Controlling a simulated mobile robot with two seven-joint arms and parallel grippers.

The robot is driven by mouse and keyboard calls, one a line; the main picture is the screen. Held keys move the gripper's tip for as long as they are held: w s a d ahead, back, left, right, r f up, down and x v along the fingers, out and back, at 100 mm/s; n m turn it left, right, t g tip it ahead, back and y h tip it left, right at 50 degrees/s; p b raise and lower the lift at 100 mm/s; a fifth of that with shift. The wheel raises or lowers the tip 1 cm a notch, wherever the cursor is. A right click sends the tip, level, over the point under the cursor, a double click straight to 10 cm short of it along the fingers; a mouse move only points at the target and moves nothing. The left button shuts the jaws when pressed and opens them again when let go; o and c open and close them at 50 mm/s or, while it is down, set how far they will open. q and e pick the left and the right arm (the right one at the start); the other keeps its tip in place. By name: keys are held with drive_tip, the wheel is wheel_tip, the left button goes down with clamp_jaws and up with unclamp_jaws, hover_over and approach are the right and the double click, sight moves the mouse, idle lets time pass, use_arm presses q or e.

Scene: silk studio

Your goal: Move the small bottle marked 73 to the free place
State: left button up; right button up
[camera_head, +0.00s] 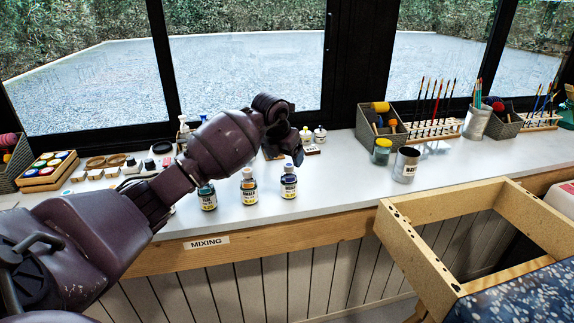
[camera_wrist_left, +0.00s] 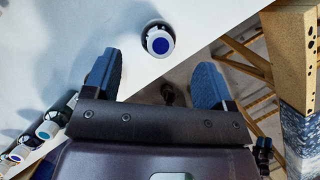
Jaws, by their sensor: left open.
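My left gripper (camera_head: 294,152) is above and just behind the right bottle. In the left wrist view its fingers (camera_wrist_left: 158,82) are wide apart and empty. A white cap with a blue disc (camera_wrist_left: 159,43) shows beyond the gap between them. My right gripper is not in view.
A MIXING label (camera_head: 206,242) is on the counter's wooden front edge. More caps (camera_wrist_left: 48,127) show at the wrist view's lower left.

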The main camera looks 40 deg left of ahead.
use_arm(q)
drive_tip(key=v, duration=0.4)
drive_tip(key=s+d+f+n+t+h, duration=0.2)
drive_tip(key=s+d+f+h, duration=0.45)
drive_tip(key=d, duration=0.35)
drive_tip(key=s+d+f+n+t+h, duration=0.1)
drive_tip(key=s+d+f+h, duration=0.4)
drive_tip(key=d+f+h, duration=0.45)
drive_tip(key=s+a+f+n+t+y, duration=0.1)
drive_tip(key=s+f+n+y, duration=0.6)
drive_tip(key=s+n, duration=0.5)
drive_tip(key=s+a+f+n+t+y, duration=0.2)
drive_tip(key=s+f+n+y, duration=0.6)
drive_tip(key=n, duration=1.1)
drive_tip(key=s, duration=0.4)
drive_tip(key=shift+y, duration=0.3)
drive_tip(key=shift+s+f, duration=0.1)
drive_tip(key=shift+c, duration=0.2)
